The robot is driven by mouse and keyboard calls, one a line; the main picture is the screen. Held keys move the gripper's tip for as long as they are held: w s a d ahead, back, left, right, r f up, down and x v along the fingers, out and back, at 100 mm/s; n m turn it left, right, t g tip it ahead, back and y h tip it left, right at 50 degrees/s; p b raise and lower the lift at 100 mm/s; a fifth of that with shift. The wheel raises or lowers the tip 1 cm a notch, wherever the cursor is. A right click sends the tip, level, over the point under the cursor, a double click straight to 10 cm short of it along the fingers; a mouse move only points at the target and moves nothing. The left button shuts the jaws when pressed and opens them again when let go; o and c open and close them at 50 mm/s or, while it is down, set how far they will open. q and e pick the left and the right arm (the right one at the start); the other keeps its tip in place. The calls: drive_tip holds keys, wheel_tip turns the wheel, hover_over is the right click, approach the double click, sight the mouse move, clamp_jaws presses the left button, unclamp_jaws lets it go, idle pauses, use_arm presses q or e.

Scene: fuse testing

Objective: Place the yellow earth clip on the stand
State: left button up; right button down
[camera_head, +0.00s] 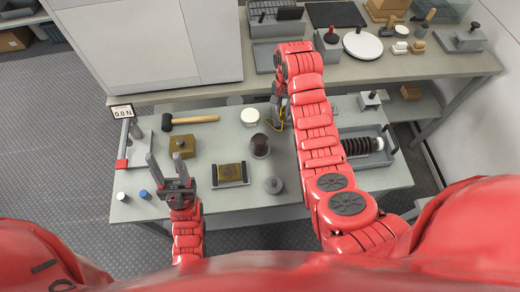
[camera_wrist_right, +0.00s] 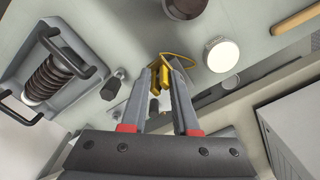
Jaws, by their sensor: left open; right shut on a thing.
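The yellow earth clip (camera_wrist_right: 162,76) is between the fingertips of my right gripper (camera_wrist_right: 160,80) in the right wrist view, with a thin yellow cable looping beside it. In the head view the clip (camera_head: 283,113) shows only partly beside my right arm, near the bench's back edge. I cannot tell whether it touches anything below. A small grey block with a dark upright post (camera_head: 370,98) stands to the right of my right arm; I cannot tell whether it is the stand. My left gripper (camera_head: 165,167) is open and empty above the bench's left part.
A second cluttered bench (camera_head: 420,68) stands behind.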

drive_tip(key=shift+m, duration=0.5)
drive_tip(key=s+d+f, duration=0.1)
drive_tip(key=s+f, duration=0.1)
drive_tip(key=f, duration=0.1)
drive_tip(key=s+d+f+p, duration=0.1)
drive_tip(key=s+f, duration=0.1)
drive_tip(key=s+d+f, duration=0.1)
drive_tip(key=s+f, duration=0.2)
drive_tip(key=shift+d+f+p, duration=0.25)
drive_tip(key=shift+f+p, duration=0.1)
drive_tip(key=shift+f, duration=0.5)
wheel_tip(320, 180, down, 3)
drive_tip(key=shift+r+p, duration=0.1)
drive_tip(key=shift+p, duration=0.75)
drive_tip(key=shift+f, duration=0.25)
